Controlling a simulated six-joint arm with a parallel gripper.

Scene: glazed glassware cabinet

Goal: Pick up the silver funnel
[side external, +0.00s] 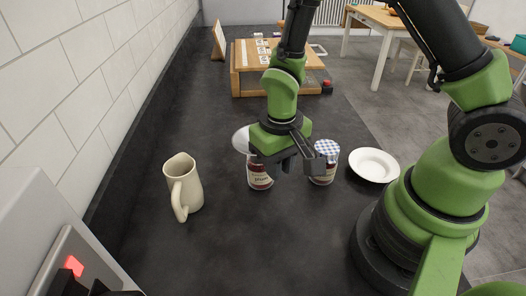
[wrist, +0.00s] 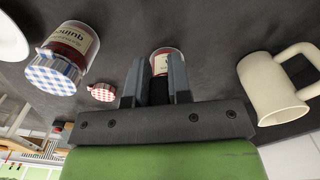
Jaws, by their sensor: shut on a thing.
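The silver funnel (side external: 241,138) shows in the side view only as a pale, rounded silvery part behind and left of my gripper (side external: 299,163). The rest of it is hidden by the gripper body. In the wrist view my gripper (wrist: 161,72) has its two dark fingers near each other, with a narrow gap. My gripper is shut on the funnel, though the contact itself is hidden. It is low over the counter, close to a labelled jar (side external: 260,181) at its left. That jar (wrist: 161,64) shows beyond the fingers in the wrist view.
A jar with a blue checked lid (side external: 324,172) stands right of my gripper, and a white bowl (side external: 374,165) farther right. A cream jug (side external: 184,187) stands left. The front counter is clear.

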